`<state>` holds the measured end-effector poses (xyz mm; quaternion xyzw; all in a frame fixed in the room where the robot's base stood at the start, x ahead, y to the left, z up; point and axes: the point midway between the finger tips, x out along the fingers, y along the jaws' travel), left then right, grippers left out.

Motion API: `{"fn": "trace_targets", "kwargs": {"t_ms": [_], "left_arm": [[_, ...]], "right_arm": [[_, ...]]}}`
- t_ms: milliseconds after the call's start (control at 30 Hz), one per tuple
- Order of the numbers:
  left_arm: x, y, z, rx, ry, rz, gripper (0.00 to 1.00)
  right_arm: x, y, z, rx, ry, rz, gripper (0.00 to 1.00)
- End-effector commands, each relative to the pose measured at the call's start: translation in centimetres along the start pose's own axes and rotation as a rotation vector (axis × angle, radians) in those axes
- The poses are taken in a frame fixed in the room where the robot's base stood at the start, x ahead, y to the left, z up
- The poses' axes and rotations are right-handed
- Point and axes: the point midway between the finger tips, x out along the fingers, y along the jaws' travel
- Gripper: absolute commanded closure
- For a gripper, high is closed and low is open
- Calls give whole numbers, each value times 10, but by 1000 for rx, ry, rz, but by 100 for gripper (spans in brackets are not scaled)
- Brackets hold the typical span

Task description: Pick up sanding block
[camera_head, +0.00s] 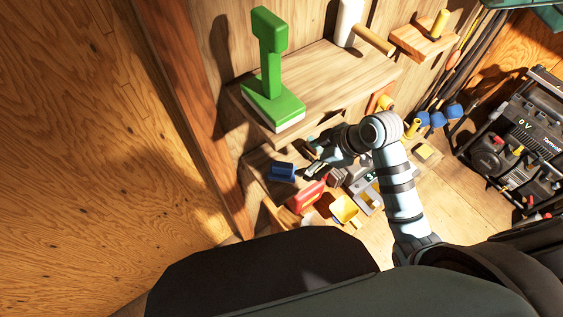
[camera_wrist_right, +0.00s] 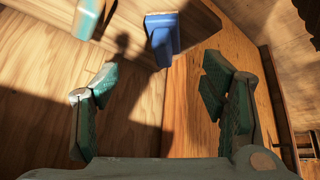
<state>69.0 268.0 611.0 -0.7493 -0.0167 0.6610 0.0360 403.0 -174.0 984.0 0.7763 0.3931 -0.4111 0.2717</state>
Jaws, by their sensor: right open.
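A blue block (camera_head: 282,172) lies on the lower wooden shelf, just left of my right gripper (camera_head: 313,161). In the right wrist view the blue block (camera_wrist_right: 163,40) shows a raised grip on a flat base, ahead of the fingertips and centred between them. A green tool (camera_head: 272,82) with an upright handle and a pale-soled base stands on the upper shelf. I cannot tell for sure which of the two is the sanding block. My right gripper (camera_wrist_right: 158,85) is open and empty, its fingers spread over bare wood. My left gripper is not in view.
The upper shelf (camera_head: 345,82) overhangs close to my right gripper. A red item (camera_head: 306,196) and a yellow scoop-like item (camera_head: 344,209) crowd the space below it. A black machine (camera_head: 520,140) stands at the far right. The left wooden wall is bare.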

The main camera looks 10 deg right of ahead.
Motion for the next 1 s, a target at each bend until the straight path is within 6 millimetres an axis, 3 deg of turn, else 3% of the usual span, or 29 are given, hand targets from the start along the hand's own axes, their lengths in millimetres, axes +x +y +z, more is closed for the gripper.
{"fn": "trace_targets", "kwargs": {"t_ms": [33,100,333,733,1000], "left_arm": [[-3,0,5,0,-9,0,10],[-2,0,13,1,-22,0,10],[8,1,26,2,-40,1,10],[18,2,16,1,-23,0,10],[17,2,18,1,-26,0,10]], "right_arm": [[-11,0,-11,-60,11,-7,34],[-8,-3,-17,-104,19,-18,34],[54,-6,-16,-106,18,-23,34],[121,-8,-14,-105,15,-20,34],[127,-7,-14,-106,15,-17,36]]}}
